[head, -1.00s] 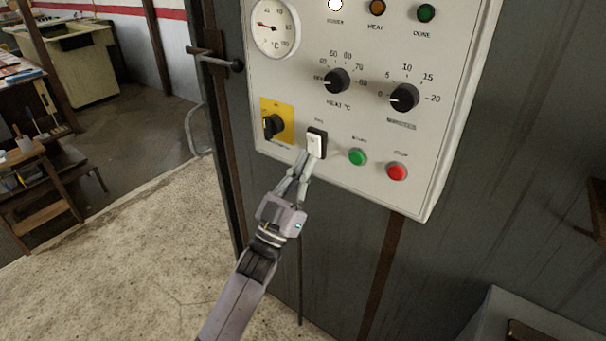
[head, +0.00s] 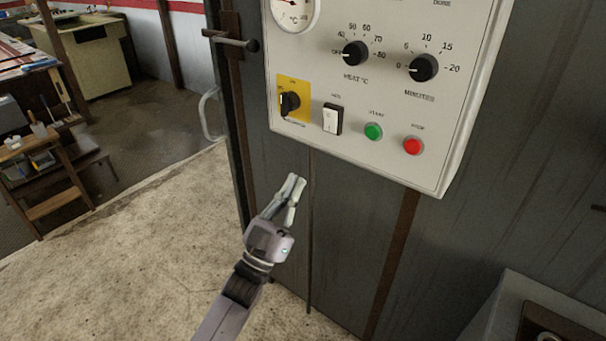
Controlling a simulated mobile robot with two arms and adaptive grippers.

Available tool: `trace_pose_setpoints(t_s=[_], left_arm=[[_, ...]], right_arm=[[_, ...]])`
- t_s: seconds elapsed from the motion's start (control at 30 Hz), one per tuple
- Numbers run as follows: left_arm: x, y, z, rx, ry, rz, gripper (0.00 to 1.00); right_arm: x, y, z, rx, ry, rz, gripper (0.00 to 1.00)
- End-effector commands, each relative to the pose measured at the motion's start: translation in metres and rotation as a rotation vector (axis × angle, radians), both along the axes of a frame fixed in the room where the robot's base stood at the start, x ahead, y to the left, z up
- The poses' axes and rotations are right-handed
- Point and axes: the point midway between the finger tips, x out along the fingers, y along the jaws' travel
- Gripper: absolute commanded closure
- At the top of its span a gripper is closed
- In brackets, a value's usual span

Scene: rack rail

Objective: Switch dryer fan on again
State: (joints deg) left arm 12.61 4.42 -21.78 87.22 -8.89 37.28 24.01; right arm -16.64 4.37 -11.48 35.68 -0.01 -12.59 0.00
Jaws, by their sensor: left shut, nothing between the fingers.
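The fan switch (head: 332,119) is a white rocker in a black frame, low on the pale control panel (head: 352,95). It sits between the black rotary switch (head: 289,103) on its yellow plate and the green start button (head: 373,131). My left gripper (head: 297,182) is shut and empty, below the panel and apart from it, in front of the grey dryer wall. Nothing covers the fan switch. My right gripper is not in view.
A red stop button (head: 412,146) and two black dials, heat (head: 355,54) and minutes (head: 423,67), share the panel. A dark door latch (head: 232,41) sticks out at the left. A grey box (head: 530,310) stands at lower right.

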Motion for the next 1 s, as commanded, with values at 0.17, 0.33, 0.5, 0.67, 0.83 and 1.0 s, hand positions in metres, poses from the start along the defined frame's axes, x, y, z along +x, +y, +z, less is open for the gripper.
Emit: trace_pose_setpoints(t_s=[0.17, 0.33, 0.5, 0.67, 0.83, 1.0], left_arm=[[-0.009, 0.006, -0.014, 0.000, -0.001, 0.001, 1.00], [-0.010, 0.008, -0.015, -0.001, -0.001, 0.000, 1.00], [-0.010, 0.007, -0.015, -0.001, -0.001, 0.000, 1.00], [-0.010, 0.007, -0.015, -0.001, -0.001, 0.000, 1.00], [-0.002, 0.011, -0.042, 0.022, 0.067, 0.027, 1.00], [0.014, 0.026, -0.144, 0.110, 0.309, 0.117, 1.00]], right_arm=[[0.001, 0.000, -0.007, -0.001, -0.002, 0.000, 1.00], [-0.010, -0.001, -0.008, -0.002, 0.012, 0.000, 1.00], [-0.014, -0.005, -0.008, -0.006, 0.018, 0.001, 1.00], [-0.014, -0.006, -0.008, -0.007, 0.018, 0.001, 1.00], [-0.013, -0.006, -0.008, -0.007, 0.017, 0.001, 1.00], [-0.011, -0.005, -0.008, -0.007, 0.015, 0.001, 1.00]])
